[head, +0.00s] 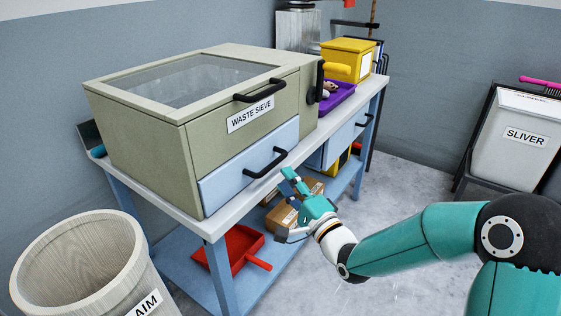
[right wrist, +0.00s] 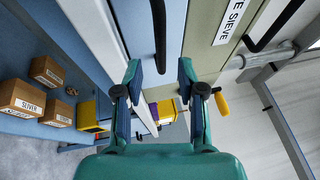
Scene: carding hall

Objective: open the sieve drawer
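The waste sieve (head: 235,115) is a beige-green box with a clear window on top, standing on the bench. Its light-blue drawer (head: 235,172) is at the lower front and looks closed. The drawer's black bar handle (head: 266,164) also shows in the right wrist view (right wrist: 159,35). My right gripper (head: 290,182) is just in front of the drawer, close to the handle's right end. In the right wrist view my right gripper (right wrist: 160,75) is open, with the handle lined up between its fingertips and no clear contact. My left gripper is out of view.
The sieve has a second black handle (head: 254,90) above the drawer. A purple tray (head: 338,96) and yellow box (head: 347,58) stand farther along the bench (head: 210,226). Below are a red dustpan (head: 238,248) and cardboard boxes (head: 292,215). A wooden bin (head: 75,262) stands front left.

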